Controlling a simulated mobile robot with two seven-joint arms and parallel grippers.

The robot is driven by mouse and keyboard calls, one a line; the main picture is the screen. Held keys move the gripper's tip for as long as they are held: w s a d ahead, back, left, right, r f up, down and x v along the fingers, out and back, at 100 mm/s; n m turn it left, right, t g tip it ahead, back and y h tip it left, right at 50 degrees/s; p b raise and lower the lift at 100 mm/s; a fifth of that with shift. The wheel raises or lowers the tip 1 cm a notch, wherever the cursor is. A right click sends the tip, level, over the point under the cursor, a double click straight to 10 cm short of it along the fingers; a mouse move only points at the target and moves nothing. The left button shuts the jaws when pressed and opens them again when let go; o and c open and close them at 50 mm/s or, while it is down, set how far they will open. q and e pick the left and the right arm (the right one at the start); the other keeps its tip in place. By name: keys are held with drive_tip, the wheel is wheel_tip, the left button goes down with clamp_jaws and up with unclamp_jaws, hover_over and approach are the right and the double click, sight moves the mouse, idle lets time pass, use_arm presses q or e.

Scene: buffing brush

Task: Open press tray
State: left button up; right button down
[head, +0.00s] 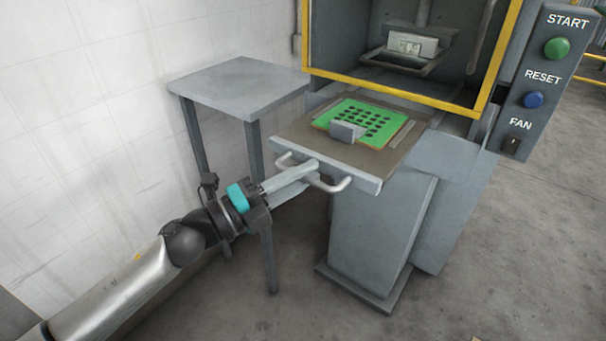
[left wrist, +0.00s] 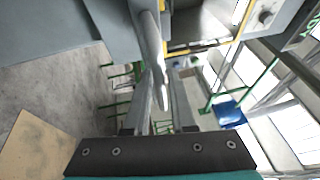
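The press tray (head: 285,136) is a flat brown-grey plate that juts out from the press front. A curved metal handle (head: 337,187) is on its front edge. A green perforated plate (head: 352,118) with a small grey block lies on the tray. My left gripper (head: 304,171) reaches the handle from the left, with its fingers around the bar. The exact contact is partly hidden. My right gripper is not in view.
The press opening (head: 385,82) has a yellow frame above the tray. A grey side table (head: 240,85) stands left of the tray, close to my arm. A control box (head: 545,85) with a green and a blue button is at right. The floor at right is mostly clear.

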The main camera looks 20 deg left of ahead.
use_arm(q)
drive_tip(key=shift+o, duration=1.4)
drive_tip(key=p+v, duration=0.1)
drive_tip(key=v, duration=1.4)
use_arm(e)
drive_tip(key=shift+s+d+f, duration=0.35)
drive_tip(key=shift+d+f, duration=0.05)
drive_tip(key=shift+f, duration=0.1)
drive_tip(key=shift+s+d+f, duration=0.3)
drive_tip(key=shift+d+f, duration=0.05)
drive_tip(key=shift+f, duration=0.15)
use_arm(q)
drive_tip(key=shift+s+a, duration=0.1)
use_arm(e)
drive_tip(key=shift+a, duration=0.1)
